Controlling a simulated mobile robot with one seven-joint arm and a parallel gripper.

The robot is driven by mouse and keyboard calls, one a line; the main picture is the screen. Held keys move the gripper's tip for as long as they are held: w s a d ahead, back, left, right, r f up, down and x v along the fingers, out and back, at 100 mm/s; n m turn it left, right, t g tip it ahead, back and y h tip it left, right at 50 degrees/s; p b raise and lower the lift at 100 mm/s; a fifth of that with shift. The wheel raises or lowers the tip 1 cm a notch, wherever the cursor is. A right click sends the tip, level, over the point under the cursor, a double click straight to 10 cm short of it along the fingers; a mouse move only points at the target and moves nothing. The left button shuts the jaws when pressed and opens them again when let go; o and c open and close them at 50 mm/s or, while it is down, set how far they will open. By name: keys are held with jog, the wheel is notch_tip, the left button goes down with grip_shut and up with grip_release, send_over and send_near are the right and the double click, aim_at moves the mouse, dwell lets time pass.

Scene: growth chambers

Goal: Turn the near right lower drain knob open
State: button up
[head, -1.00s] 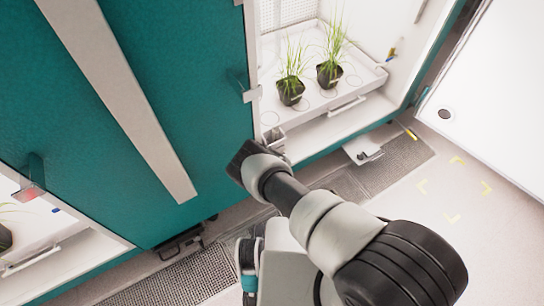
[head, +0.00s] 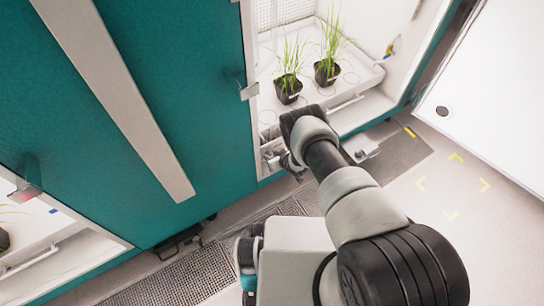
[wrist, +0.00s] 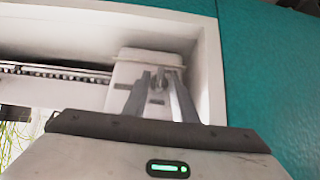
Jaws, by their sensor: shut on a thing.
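In the wrist view, the two fingers of my gripper (wrist: 160,82) are shut on a small grey knob (wrist: 159,75) on the front of a pale box. The box sits in the corner of the white chamber opening, beside the teal wall. In the head view, my gripper (head: 289,163) is at the lower left corner of the open chamber, mostly hidden by my wrist. The knob itself is hidden there. Its turn angle is too small to tell.
Two potted grass plants (head: 288,87) stand on a white tray (head: 353,85) in the chamber, above my wrist. A teal door (head: 215,110) with a hinge closes the left side. A white panel (head: 490,100) stands at right. Floor at lower right is clear.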

jog(key=shift+w+r, duration=0.1)
jog(key=o, duration=0.6)
jog(key=shift+o, duration=0.2)
jog(key=p+v, duration=0.6)
jog(key=v, duration=1.1)
jog(key=shift+r, duration=0.1)
